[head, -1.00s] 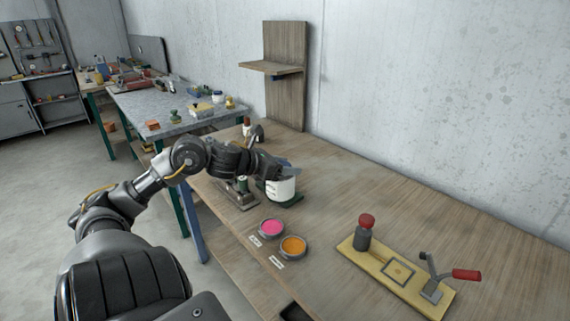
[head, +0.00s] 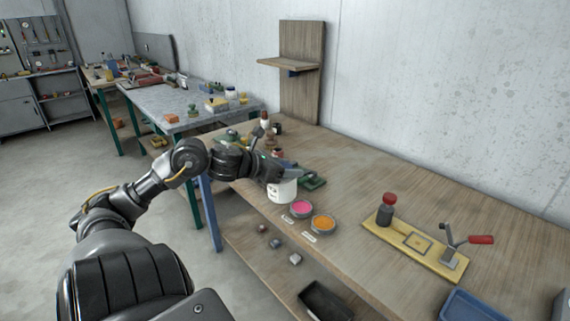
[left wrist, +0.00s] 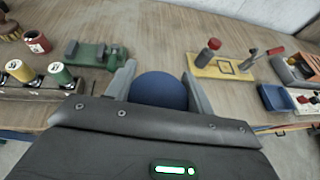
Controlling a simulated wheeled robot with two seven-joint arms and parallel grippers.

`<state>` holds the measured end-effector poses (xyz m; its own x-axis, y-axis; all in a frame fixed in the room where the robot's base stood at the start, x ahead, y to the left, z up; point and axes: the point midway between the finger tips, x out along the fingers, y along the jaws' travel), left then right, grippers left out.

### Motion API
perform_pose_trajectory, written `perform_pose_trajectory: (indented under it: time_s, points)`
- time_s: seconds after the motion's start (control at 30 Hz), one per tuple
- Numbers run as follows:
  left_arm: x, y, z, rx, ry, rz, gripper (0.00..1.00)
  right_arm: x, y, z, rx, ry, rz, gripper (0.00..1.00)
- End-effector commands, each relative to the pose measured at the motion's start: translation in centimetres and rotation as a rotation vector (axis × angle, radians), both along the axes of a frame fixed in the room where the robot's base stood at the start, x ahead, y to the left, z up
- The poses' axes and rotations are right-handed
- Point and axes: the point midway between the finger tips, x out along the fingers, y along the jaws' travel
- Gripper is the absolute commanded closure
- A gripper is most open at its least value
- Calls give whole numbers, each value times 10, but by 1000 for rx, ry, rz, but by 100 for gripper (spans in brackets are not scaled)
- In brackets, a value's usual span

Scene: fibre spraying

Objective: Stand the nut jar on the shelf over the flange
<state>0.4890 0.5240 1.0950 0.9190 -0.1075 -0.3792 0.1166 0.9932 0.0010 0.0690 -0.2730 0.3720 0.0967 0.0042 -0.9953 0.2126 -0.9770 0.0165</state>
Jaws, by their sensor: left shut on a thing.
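My left gripper (head: 274,177) is shut on a white jar (head: 282,191) near the bench's front edge; I cannot tell whether the jar touches the bench. In the left wrist view its round blue lid (left wrist: 158,91) sits between the two fingers (left wrist: 158,85). The wooden shelf (head: 288,64) juts from a tall wooden upright at the bench's far end, above and beyond the gripper. A small blue part (head: 293,73) shows under the shelf. I cannot make out a flange for certain. My right gripper is out of view.
A green fixture (head: 312,181) stands just right of the jar. Pink (head: 301,208) and orange (head: 323,223) round tins lie in front. A yellow board (head: 415,245) with a red-handled clamp is at right. Small items crowd the bench before the shelf. The shelf top looks bare.

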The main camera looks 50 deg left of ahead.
Motion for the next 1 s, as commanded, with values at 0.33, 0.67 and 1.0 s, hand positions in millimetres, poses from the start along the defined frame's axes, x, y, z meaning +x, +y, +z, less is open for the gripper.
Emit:
perform_pose_trajectory:
  time_s: [0.33, 0.67, 1.0]
  points:
    - [-10, -51, -26, -3, -1, -63, 87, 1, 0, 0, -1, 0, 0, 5]
    - [-24, -137, -67, -7, -2, -172, 87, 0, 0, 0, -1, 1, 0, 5]
    - [-42, -232, -115, -7, -2, -291, 87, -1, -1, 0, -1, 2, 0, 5]
